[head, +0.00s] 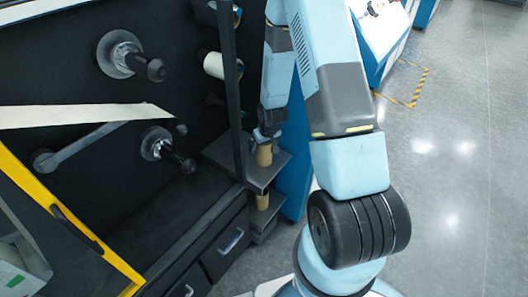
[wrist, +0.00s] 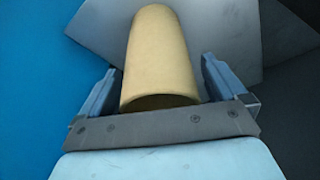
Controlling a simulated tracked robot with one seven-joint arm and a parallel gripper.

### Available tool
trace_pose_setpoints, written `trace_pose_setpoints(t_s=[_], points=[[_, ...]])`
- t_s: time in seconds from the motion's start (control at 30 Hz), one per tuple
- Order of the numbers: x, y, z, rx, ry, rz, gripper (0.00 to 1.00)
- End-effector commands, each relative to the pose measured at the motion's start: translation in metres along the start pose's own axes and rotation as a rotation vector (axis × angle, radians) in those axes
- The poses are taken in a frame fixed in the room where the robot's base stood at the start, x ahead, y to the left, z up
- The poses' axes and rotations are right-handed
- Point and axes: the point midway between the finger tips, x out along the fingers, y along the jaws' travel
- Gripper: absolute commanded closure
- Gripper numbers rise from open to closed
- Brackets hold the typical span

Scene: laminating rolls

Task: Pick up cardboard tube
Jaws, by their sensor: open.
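The cardboard tube (wrist: 158,60) is a tan hollow cylinder in the wrist view. Its open end faces me, and its length runs away between the two fingers of my gripper (wrist: 168,85). The fingers are open, one on each side of the tube, with a small gap showing on both sides. In the head view the tube (head: 264,155) stands upright on a grey shelf (head: 230,150), with my gripper (head: 266,135) just above it, small and partly hidden by my arm.
A second tan tube (head: 262,201) stands on a lower shelf. A dark post (head: 232,90) rises close left of my gripper. Open grey floor (head: 450,180) lies to the right.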

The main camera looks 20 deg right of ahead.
Motion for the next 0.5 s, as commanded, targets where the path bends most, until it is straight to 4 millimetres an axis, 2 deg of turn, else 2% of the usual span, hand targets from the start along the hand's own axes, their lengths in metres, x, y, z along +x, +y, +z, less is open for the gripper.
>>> trace_pose_setpoints(t_s=[0.17,0.5], points=[[-0.0001,0.0000,0.0000,0.000,0.000,0.000,0.02],[-0.0002,-0.0002,0.0001,0.000,0.000,0.000,0.34]])
